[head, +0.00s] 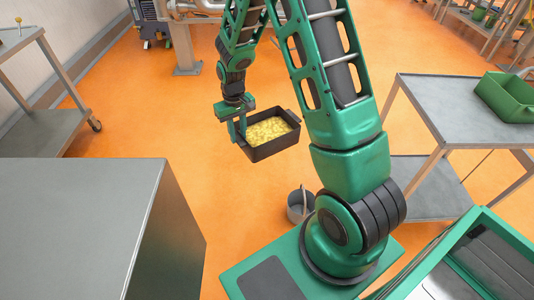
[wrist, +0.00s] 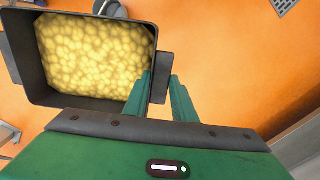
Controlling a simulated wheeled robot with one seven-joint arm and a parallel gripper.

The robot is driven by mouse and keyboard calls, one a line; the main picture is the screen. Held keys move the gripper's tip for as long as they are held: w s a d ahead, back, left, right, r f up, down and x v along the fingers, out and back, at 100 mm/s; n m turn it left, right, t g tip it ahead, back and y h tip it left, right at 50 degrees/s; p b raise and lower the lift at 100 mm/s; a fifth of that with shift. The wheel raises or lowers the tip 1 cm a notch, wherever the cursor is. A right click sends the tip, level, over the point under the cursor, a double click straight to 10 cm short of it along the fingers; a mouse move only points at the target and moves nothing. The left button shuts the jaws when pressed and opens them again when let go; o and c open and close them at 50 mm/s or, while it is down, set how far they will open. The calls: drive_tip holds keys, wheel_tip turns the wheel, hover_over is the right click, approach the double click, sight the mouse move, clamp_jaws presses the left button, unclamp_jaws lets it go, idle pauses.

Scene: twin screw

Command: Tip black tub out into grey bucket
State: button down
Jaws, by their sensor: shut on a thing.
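The black tub (head: 277,147) is full of yellow lumpy pieces and hangs in the air about level, open side up. My gripper (head: 239,134) is shut on the tub's left side in the head view. In the wrist view, my gripper's fingers (wrist: 161,80) close around the lug on the side of the tub (wrist: 22,68). The grey bucket (head: 296,208) stands on the floor beside my base, below the tub and a little to its right in the head view. My arm hides part of the bucket. A piece of the bucket (wrist: 112,9) shows at the wrist view's top edge.
A grey metal cabinet (head: 80,215) stands at the front left. A grey table (head: 440,105) at the right carries a green crate (head: 510,98). A cart (head: 35,130) stands at the far left. The orange floor around the tub is clear.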

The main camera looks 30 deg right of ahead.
drive_tip(key=shift+w+d, duration=0.25)
drive_tip(key=shift+d, duration=0.05)
drive_tip(key=shift+w, duration=0.1)
